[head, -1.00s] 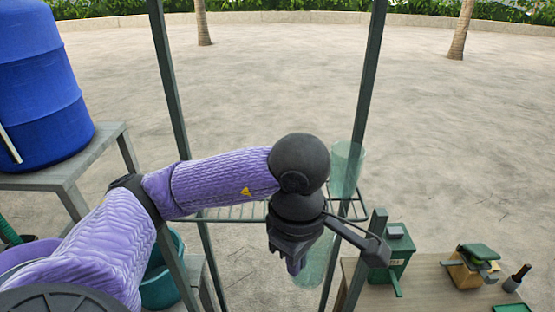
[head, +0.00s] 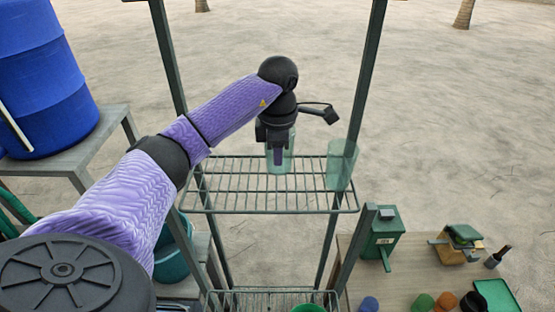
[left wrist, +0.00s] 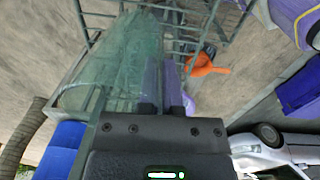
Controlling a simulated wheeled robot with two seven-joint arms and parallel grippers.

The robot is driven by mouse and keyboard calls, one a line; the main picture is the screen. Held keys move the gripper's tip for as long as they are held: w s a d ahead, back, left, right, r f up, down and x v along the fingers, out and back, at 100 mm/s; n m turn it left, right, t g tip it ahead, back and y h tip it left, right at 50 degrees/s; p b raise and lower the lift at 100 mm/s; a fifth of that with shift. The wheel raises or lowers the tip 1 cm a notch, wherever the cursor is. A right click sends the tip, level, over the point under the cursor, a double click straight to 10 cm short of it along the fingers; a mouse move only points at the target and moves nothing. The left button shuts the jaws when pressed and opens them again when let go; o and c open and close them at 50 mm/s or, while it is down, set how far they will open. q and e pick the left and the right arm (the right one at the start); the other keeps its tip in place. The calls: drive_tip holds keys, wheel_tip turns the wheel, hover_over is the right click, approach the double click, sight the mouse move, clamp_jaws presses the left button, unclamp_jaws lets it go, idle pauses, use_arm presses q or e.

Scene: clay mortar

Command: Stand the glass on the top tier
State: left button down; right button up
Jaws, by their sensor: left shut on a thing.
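A clear greenish glass (head: 289,150) is held in my left gripper (head: 278,158), which is shut on it. The glass is upright over the wire top tier (head: 235,198) of the rack. I cannot tell whether its base touches the wires. In the left wrist view the glass (left wrist: 110,60) shows large beside the gripper fingers (left wrist: 165,85). A second similar glass (head: 341,165) stands at the right end of the top tier. My right gripper is not in view.
Green rack posts (head: 362,85) rise either side of the tier. A lower wire tier (head: 265,300) is below. A bench at right bears a green box (head: 383,235) and tools. A blue barrel (head: 45,85) stands at left. The tier's left part is clear.

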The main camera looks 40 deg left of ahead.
sight(278, 174)
use_arm(q)
drive_tip(key=shift+f+p, duration=0.3)
drive_tip(key=shift+f, duration=1.45)
drive_tip(key=shift+f, duration=0.1)
drive_tip(key=c, duration=0.8)
unclamp_jaws()
drive_tip(key=shift+s+d+r+b, duration=0.1)
drive_tip(key=shift+r+b, duration=0.05)
drive_tip(key=shift+r, duration=1.8)
drive_tip(key=shift+s+r+b, duration=0.1)
drive_tip(key=shift+r+b, duration=0.05)
drive_tip(key=shift+r, duration=1.8)
